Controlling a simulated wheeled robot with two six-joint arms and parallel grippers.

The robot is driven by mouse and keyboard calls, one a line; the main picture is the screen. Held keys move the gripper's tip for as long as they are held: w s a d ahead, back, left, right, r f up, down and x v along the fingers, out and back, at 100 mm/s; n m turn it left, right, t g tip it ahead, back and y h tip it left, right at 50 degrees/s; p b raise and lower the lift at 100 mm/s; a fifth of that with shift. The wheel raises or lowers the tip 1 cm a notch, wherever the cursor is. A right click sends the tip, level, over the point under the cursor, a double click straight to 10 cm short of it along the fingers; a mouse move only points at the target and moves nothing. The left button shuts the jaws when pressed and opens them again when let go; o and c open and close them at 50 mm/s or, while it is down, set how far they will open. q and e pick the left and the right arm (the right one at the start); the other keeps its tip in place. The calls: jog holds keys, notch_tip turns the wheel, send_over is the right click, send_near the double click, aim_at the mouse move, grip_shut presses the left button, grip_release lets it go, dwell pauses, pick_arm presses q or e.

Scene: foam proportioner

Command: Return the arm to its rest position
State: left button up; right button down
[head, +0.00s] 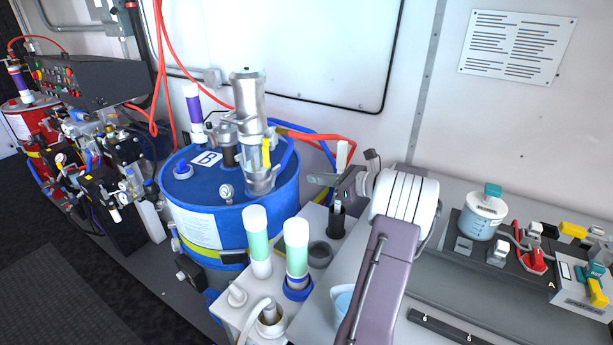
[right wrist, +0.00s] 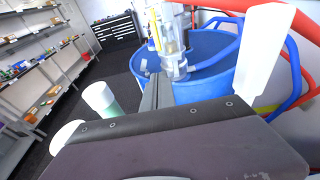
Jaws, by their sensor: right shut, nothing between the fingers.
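My right arm (head: 385,275) reaches up from the lower edge in the head view, and its white wrist is bent to the left. My right gripper (head: 318,180) is shut and empty, pointing left towards the blue drum (head: 285,197). In the right wrist view, its narrow closed fingers (right wrist: 151,95) show in front of the drum (right wrist: 212,86). An upright white piece (head: 342,154) stands close to the gripper; it also shows in the right wrist view (right wrist: 262,60). I cannot tell whether they touch. My left gripper is not in view.
A clear pump body (head: 262,165) rises from the drum. A lidded jug (head: 483,216) and tools occupy the bench at right. Red and blue hoses run behind.

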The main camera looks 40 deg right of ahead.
jog(key=w+a+r+n+g+y, duration=0.1)
jog(key=w+a, duration=0.1)
jog(key=a, duration=0.4)
jog(key=w+a+r+n+g+y, duration=0.1)
jog(key=w+a+n+y, duration=0.1)
jog(key=a, duration=0.4)
jog(key=w+a+r+n+g+y, duration=0.1)
jog(key=w+a+n+y, duration=0.1)
jog(key=a, duration=0.4)
jog(key=shift+w+a+r, duration=0.15)
jog(key=shift+w+a, duration=0.2)
jog(key=shift+w, duration=0.2)
jog(key=s+a+f+n+g, duration=0.3)
jog(key=a, duration=0.4)
jog(key=s+a+f+n+g, duration=0.2)
jog(key=a, duration=0.5)
jog(key=s+a+f+n+g, duration=0.3)
jog(key=a, duration=0.3)
jog(key=s+f+n+g+h, duration=0.2)
jog(key=s+f+n+h, duration=0.1)
jog(key=s+f+n, duration=0.4)
jog(key=s+f+n+g+h, duration=0.2)
jog(key=s+f+n+h, duration=0.15)
jog(key=s, duration=0.45)
jog(key=d+f+n+t+h, duration=0.1)
jog(key=d+f+n+h, duration=0.2)
jog(key=d+n, duration=0.3)
jog(key=shift+d+n, duration=0.15)
jog(key=shift+n, duration=1.3)
